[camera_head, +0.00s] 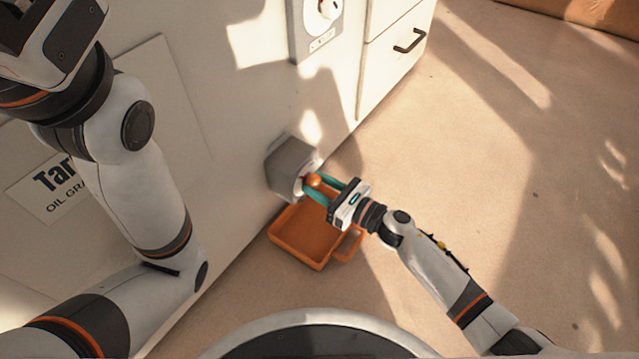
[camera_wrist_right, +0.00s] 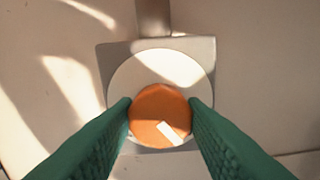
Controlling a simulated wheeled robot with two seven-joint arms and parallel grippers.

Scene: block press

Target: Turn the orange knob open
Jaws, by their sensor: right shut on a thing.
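The orange knob (camera_head: 314,180) sticks out from a white round plate on a grey box on the white cabinet front. In the right wrist view the knob (camera_wrist_right: 160,114) is a round orange disc with a white mark at its lower right, in front of the white plate (camera_wrist_right: 125,75). My right gripper (camera_head: 318,187) is shut on the knob, its green fingers (camera_wrist_right: 160,110) touching it on both sides. My left arm comes in from the left in the head view; its gripper fingers are not in view.
An orange tray (camera_head: 300,256) with a handle sits on the floor below the grey box (camera_head: 284,160). A drawer with a black handle (camera_head: 409,41) and a dial panel (camera_head: 320,15) are on the cabinet above. The floor to the right is clear.

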